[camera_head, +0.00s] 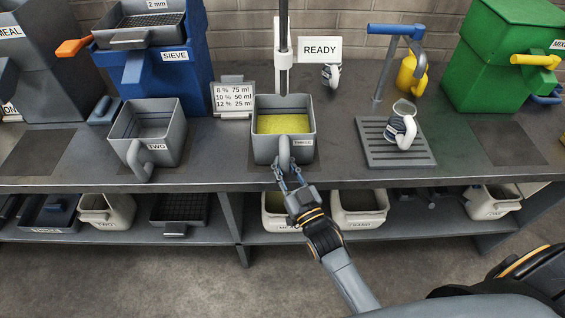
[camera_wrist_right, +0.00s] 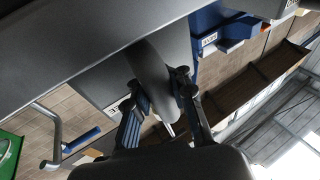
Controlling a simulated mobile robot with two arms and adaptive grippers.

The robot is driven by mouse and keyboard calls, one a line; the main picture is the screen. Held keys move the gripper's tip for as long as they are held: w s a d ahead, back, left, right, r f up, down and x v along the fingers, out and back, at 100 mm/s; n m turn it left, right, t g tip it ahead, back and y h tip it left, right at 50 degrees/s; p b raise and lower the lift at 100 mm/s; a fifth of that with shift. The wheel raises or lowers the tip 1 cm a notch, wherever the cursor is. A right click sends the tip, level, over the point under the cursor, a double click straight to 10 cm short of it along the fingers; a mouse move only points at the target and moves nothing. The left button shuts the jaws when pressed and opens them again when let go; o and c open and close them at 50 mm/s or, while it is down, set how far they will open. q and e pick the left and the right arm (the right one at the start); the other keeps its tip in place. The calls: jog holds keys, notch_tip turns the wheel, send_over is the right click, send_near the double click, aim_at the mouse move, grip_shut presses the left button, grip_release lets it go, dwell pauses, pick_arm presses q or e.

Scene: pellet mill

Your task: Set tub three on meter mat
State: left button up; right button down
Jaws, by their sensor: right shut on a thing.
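Tub three (camera_head: 264,150) is a grey open tub holding yellow-green meal. It stands upright at the counter's front middle, beneath a vertical post with a white block (camera_head: 283,60). My right gripper (camera_head: 288,178) is shut on the front handle of the tub. In the right wrist view the gripper fingers (camera_wrist_right: 158,98) are on either side of the curved grey handle (camera_wrist_right: 150,72). A meter mat cannot be clearly made out; the tub hides most of the surface beneath it. My left gripper is not in view.
Tub two (camera_head: 150,135) stands to the left, and a drip grate (camera_head: 395,155) with a small cup (camera_head: 402,130) to the right. A READY sign (camera_head: 320,49) and a notice card (camera_head: 233,96) stand behind. Bare dark mats lie far left (camera_head: 40,152) and far right (camera_head: 508,142).

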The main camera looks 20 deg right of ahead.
aim_at(287, 171)
dwell(0.3)
jog(key=c, duration=1.1)
grip_release()
jog(key=o, duration=0.3)
jog(key=shift+s+f, duration=0.1)
jog(key=shift+f, duration=0.2)
jog(key=o, duration=0.8)
jog(key=shift+r, duration=0.1)
jog(key=shift+r, duration=0.1)
jog(key=shift+r+p+v, duration=0.25)
jog(key=shift+p+v, duration=0.2)
jog(key=shift+v, duration=0.65)
jog(key=shift+r+p+v, duration=0.25)
jog(key=shift+p+v, duration=0.2)
jog(key=shift+v, duration=0.6)
jog(key=shift+r+p+v, duration=0.2)
jog(key=shift+p+v, duration=0.05)
jog(key=shift+v, duration=0.5)
jog(key=shift+r+p+v, duration=0.15)
jog(key=shift+p+v, duration=0.05)
jog(key=shift+v, duration=0.6)
jog(key=shift+r+p+v, duration=0.2)
jog(key=shift+p+v, duration=0.05)
jog(key=shift+v, duration=0.5)
jog(key=shift+s+f, duration=0.1)
